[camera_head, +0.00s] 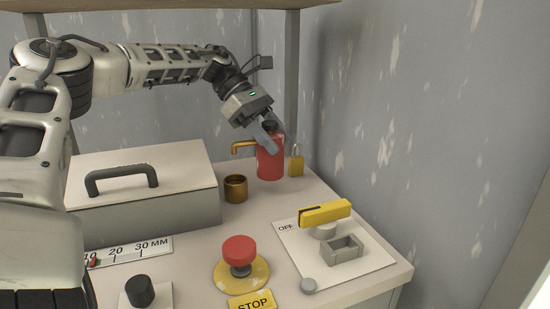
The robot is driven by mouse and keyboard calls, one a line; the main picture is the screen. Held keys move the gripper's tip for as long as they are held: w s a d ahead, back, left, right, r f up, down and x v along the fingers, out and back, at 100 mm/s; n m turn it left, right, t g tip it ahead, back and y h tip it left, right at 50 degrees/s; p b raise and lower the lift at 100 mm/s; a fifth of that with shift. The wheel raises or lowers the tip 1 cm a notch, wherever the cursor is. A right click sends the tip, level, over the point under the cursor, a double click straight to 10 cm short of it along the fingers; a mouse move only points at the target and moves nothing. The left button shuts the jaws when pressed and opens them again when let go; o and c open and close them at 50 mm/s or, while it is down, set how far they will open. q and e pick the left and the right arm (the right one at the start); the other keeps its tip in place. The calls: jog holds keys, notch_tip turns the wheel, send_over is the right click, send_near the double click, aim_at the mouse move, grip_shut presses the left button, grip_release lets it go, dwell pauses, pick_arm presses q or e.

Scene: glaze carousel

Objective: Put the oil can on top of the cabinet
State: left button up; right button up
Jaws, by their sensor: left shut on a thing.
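The red oil can (270,163) with its brass spout pointing left is at the back of the pale top (195,231) of what appears to be the cabinet. My left gripper (271,143) reaches down from the upper left and is shut on the can's upper part, hiding some of its top. The can looks upright. Its base is at or very close to the surface; I cannot tell whether it touches. My right gripper is not in view.
A grey box with a black handle (122,177), a brass cup (235,188) and a yellow padlock (296,161) are near the can. In front are a red stop button (239,251) and a yellow-handled switch (325,212). A shelf (150,5) hangs above; walls close the back and right.

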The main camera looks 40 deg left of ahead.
aim_at(270, 168)
pick_arm(q)
notch_tip(270, 168, down, 3)
jog(key=shift+f, duration=0.5)
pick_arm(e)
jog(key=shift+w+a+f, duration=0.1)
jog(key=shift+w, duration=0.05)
pick_arm(q)
jog(key=shift+f+b, duration=0.2)
jog(key=shift+b, duration=0.25)
jog(key=o, duration=1)
jog(key=shift+r, duration=0.1)
jog(key=shift+o, duration=0.6)
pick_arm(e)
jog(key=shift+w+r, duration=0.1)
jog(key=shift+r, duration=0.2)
pick_arm(q)
jog(key=shift+r, duration=0.1)
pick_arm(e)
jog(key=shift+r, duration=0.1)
